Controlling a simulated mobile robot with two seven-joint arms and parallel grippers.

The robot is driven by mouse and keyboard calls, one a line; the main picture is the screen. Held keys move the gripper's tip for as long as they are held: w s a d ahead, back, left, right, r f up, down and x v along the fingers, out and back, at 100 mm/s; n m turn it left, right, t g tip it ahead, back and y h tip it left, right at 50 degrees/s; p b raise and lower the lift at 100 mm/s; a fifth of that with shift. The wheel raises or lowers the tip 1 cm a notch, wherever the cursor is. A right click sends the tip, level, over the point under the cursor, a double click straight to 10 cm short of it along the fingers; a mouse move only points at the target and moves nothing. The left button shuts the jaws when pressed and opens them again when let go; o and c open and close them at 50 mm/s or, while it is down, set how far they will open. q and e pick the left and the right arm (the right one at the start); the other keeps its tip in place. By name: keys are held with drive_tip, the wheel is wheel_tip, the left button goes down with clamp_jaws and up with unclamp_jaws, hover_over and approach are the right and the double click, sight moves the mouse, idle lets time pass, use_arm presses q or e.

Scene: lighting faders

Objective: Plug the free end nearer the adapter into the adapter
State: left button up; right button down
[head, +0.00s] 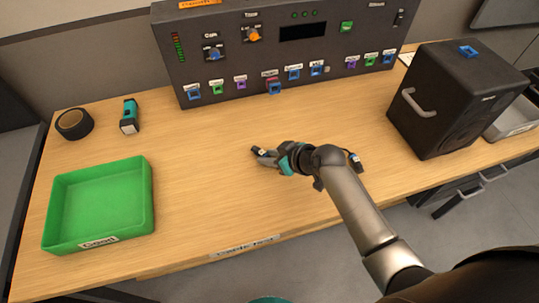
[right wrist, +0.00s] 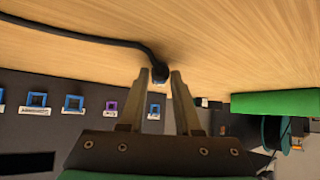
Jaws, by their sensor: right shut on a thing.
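A dark cable plug (head: 259,150) with a light and blue tip shows at the fingertips of my right gripper (head: 268,156), just above or on the wood table. In the right wrist view my right gripper (right wrist: 166,78) is shut on this plug (right wrist: 159,74), and a black cable (right wrist: 95,35) runs from it to the left. Another dark cable end (head: 355,161) lies on the table right of my right arm. A blue and reddish piece (head: 273,87) stands out from the panel's socket row; it looks like the adapter. The plug is apart from it. My left gripper is out of view.
The dark control panel (head: 290,50) stands at the back with several coloured sockets. A black speaker box (head: 450,100) stands right, a green tray (head: 100,200) left, black tape (head: 74,123) and a teal device (head: 130,115) behind it. The table between plug and panel is clear.

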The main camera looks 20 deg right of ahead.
drive_tip(key=shift+r+p, duration=2.1)
drive_tip(key=shift+r, duration=0.2)
drive_tip(key=shift+f, duration=0.1)
